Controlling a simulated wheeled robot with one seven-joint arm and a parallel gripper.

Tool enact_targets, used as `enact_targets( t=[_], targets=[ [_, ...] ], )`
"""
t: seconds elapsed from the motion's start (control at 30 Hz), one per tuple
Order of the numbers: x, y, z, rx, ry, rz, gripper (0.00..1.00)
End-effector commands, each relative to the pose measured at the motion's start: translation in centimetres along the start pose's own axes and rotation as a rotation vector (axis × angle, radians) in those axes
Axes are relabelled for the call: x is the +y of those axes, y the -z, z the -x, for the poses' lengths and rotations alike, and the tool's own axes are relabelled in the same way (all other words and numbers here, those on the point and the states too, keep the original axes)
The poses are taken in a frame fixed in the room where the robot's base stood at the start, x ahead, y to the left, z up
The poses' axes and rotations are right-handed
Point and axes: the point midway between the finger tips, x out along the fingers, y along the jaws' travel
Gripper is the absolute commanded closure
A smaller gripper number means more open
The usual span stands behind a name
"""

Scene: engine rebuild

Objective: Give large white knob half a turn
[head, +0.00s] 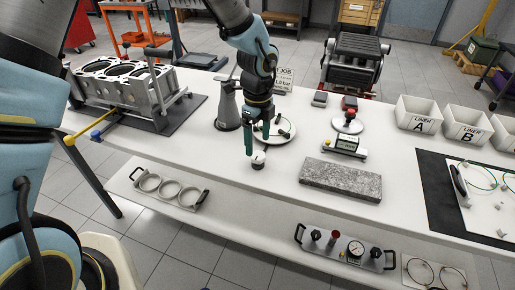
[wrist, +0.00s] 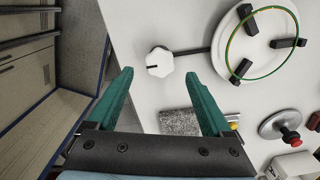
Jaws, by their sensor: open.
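The large white knob (wrist: 159,62) is a lobed white disc with a small dark mark, at the end of a dark rod. In the wrist view it lies just beyond and between my open green fingertips, not touching either. In the head view the knob (head: 258,157) shows low on the table beside my gripper (head: 252,140). The rod (wrist: 190,51) runs from the knob to a round white plate (wrist: 262,40) with black blocks and a green-yellow ring. My gripper (wrist: 159,75) is open and empty. The knob's underside is hidden.
A grey granite slab (head: 340,178) lies right of the knob. A grey cone-shaped can (head: 227,108) stands behind, left of my gripper. The white table (head: 225,175) is clear in front and left of the knob.

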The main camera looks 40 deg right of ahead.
Motion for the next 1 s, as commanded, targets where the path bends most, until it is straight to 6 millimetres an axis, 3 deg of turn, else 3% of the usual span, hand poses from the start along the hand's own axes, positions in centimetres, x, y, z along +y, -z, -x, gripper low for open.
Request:
enact_targets(
  t=[0.3,0.67,1.0],
  targets=[
    [0.0,0.0,-3.9,0.0,-0.001,0.001,0.16],
    [0.0,0.0,-4.5,0.0,0.001,0.003,0.16],
    [0.0,0.0,-4.4,0.0,0.001,0.003,0.54]
  ],
)
